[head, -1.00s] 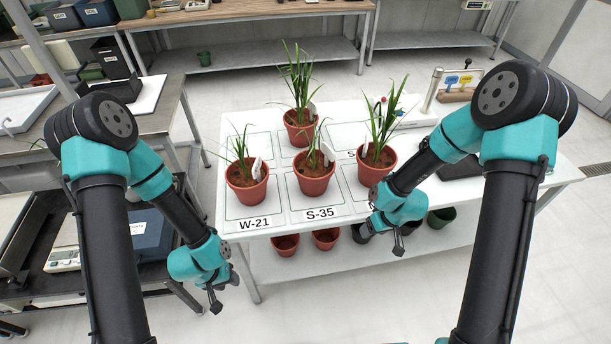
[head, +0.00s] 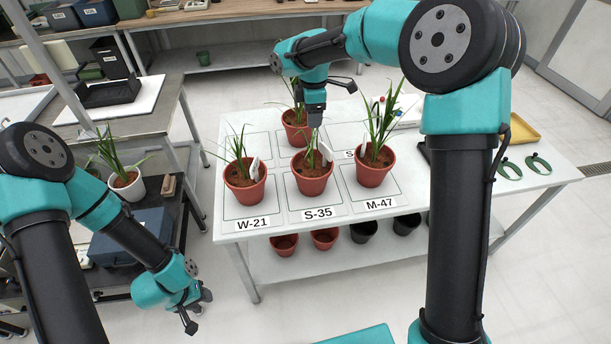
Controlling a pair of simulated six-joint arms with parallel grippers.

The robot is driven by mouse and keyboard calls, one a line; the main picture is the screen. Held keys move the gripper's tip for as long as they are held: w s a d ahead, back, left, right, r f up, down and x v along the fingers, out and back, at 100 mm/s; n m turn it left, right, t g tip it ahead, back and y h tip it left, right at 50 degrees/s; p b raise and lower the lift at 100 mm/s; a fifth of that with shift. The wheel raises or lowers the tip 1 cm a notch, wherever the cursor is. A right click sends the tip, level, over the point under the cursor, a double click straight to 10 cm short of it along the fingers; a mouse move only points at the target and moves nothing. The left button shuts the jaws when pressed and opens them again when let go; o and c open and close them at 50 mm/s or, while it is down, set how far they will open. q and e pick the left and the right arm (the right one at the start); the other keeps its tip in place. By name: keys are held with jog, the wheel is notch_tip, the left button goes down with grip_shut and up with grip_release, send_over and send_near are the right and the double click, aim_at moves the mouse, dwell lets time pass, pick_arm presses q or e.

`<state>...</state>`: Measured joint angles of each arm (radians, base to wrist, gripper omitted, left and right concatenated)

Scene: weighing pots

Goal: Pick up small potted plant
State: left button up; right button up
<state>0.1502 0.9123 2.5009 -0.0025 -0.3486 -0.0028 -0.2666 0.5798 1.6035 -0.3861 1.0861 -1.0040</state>
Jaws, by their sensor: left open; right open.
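Several potted plants in terracotta pots stand on the white table. The plant at S-35 (head: 311,183) has short leaves and a white tag. The plant at W-21 (head: 245,192) is to its left, and the taller plant at M-47 (head: 375,172) is to its right. Another plant (head: 296,132) stands behind, partly hidden by my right arm. My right gripper (head: 315,122) is open and points down, appearing over the S-35 plant's leaves; it holds nothing. I cannot tell whether it touches them. My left gripper (head: 197,316) is open and empty, low left of the table.
A plant in a white pot (head: 127,187) stands on the cart at left, beside a blue box (head: 130,240). Green-handled tools (head: 525,166) and a yellow tray (head: 520,128) lie at the table's right. Empty pots (head: 325,238) sit on the lower shelf.

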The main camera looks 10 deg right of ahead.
aim_at(312, 153)
jog(key=shift+f, duration=0.2)
notch_tip(312, 153, down, 11)
jog(key=shift+f, duration=0.55)
jog(key=shift+d, duration=0.1)
jog(key=shift+w+f, duration=0.15)
jog(key=shift+f, duration=2.45)
jog(key=shift+c, duration=0.3)
grip_shut()
jog(key=shift+r, duration=0.1)
